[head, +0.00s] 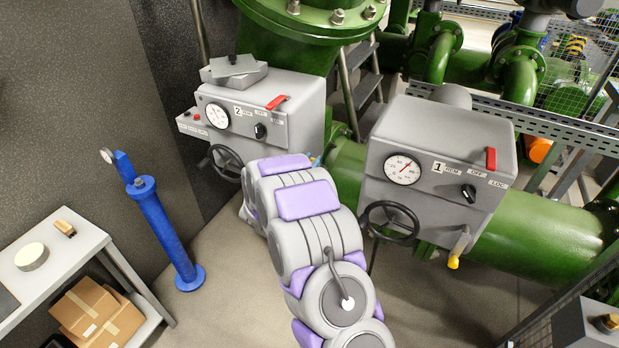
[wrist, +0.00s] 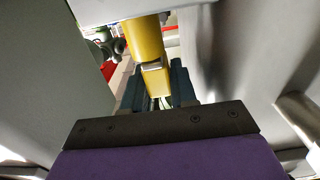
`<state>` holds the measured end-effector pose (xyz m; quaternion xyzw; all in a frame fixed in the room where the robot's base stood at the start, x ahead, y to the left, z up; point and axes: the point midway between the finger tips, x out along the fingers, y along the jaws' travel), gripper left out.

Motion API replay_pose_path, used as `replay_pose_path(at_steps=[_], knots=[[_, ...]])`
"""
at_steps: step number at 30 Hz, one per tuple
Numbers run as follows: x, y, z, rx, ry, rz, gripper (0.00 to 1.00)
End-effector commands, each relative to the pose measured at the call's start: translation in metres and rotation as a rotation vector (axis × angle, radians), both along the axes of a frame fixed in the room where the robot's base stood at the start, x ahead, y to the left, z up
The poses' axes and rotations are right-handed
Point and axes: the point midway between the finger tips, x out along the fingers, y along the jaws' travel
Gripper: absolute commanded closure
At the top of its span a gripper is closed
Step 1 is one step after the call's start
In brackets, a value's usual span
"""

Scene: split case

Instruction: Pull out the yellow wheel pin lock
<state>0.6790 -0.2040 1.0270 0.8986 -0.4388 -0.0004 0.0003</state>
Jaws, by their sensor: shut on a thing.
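In the wrist view the yellow wheel pin lock (wrist: 148,45) hangs down from the underside of a grey housing. Its lower end sits between the dark fingers of my gripper (wrist: 156,88), which is shut on it. In the head view my grey and purple arm reaches toward the grey box marked 2 (head: 295,100) and hides my gripper and this pin. The box marked 2 has a dark handwheel (head: 221,163) on its left side. A similar yellow-ended lever (head: 455,262) hangs under the right of the box marked 1 (head: 430,150).
The box marked 1 has its own handwheel (head: 390,222), close to the right of my arm. A blue post (head: 163,230) stands at left, near a shelf (head: 85,240) with cardboard boxes. Large green pipes (head: 540,235) run behind. Floor shows between post and arm.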

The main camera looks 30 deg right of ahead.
Motion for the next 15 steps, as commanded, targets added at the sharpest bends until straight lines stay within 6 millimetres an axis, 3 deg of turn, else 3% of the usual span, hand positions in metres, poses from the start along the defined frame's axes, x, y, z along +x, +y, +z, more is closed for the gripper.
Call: replay_pose_path(at_steps=[15], knots=[[0.0001,0.0001,0.004,0.0,0.0,0.0,1.0]])
